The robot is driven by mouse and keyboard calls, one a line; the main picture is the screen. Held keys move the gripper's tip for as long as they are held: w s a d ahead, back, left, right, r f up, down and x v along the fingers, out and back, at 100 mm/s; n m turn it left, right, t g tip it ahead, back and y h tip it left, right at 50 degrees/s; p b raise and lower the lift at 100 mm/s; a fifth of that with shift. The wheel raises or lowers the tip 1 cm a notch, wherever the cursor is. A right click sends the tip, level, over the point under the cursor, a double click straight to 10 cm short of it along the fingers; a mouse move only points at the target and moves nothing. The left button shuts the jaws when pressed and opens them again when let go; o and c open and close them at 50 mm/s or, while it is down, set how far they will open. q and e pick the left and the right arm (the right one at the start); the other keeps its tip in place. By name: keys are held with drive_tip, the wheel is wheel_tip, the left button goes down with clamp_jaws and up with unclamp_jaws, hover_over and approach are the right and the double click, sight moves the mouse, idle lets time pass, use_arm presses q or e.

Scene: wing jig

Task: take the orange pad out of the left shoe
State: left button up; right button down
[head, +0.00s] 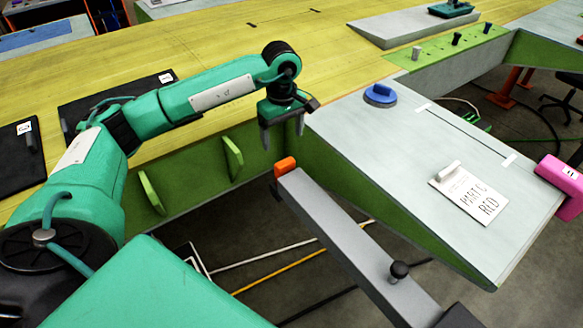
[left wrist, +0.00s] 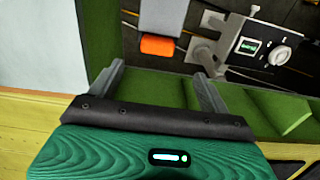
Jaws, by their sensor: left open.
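The orange pad (head: 285,166) sits at the upper end of a long grey bar (head: 345,232), beside the green rib wall. The left shoe holding it is hard to make out as a separate part. The pad also shows in the left wrist view (left wrist: 158,46), at the end of the bar (left wrist: 162,16). My left gripper (head: 283,134) points down just above the pad, apart from it. Its two fingers are spread and empty, and in the left wrist view (left wrist: 160,84) the pad lies beyond the space between them. My right gripper is not seen.
Green ribs and wall (head: 233,158) stand close to the gripper. The grey panel (head: 400,150) at right carries a blue round handle (head: 380,95) and a card (head: 470,192). A pink block (head: 563,176) is at its right edge. A black knob (head: 399,270) stands on the bar.

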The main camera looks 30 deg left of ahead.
sight(285, 162)
use_arm(q)
drive_tip(key=f, duration=0.2)
drive_tip(key=f+p, duration=0.1)
drive_tip(key=f, duration=0.3)
drive_tip(key=shift+s+p, duration=0.3)
drive_tip(key=shift+w+d+f+p, duration=0.15)
drive_tip(key=shift+f+p, duration=0.25)
drive_tip(key=shift+f, duration=0.25)
drive_tip(key=shift+w+a+f+p, duration=0.1)
drive_tip(key=shift+f+p, duration=0.25)
drive_tip(key=shift+f, duration=0.25)
drive_tip(key=f, duration=0.1)
drive_tip(key=f+p, duration=0.1)
drive_tip(key=f, duration=0.1)
drive_tip(key=shift+w+f, duration=0.2)
drive_tip(key=shift+w, duration=0.05)
drive_tip(key=shift+f+p, duration=0.25)
drive_tip(key=shift+p, duration=0.05)
drive_tip(key=c, duration=1.1)
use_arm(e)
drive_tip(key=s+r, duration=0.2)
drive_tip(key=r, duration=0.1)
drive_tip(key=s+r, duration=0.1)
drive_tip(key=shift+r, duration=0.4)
